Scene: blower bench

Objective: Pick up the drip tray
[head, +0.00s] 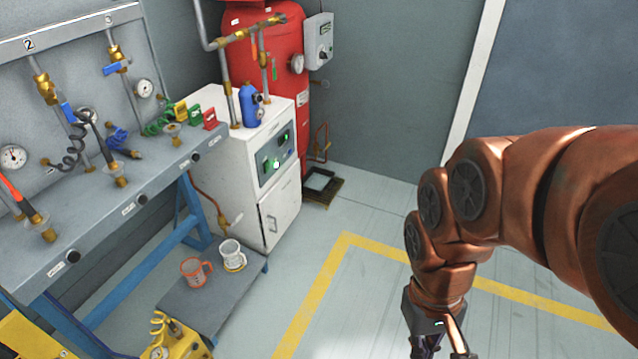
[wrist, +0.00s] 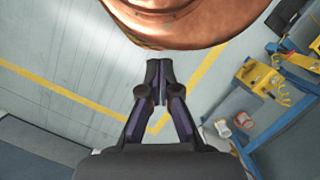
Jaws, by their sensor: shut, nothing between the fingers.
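A dark square tray with a pale middle, which looks like the drip tray (head: 336,196), lies on the floor at the foot of the red tank, just right of the white cabinet. I do not make it out in the wrist view. My gripper (head: 440,348) hangs at the bottom right of the head view, well apart from the tray and nearer to me. In the wrist view my gripper (wrist: 160,78) has its fingertips together, with nothing between them, above the open floor.
The red tank (head: 262,60) and white cabinet (head: 252,180) stand beside the tray. A gauge bench (head: 120,215) fills the left. The yellow-lined floor (head: 370,275) is clear.

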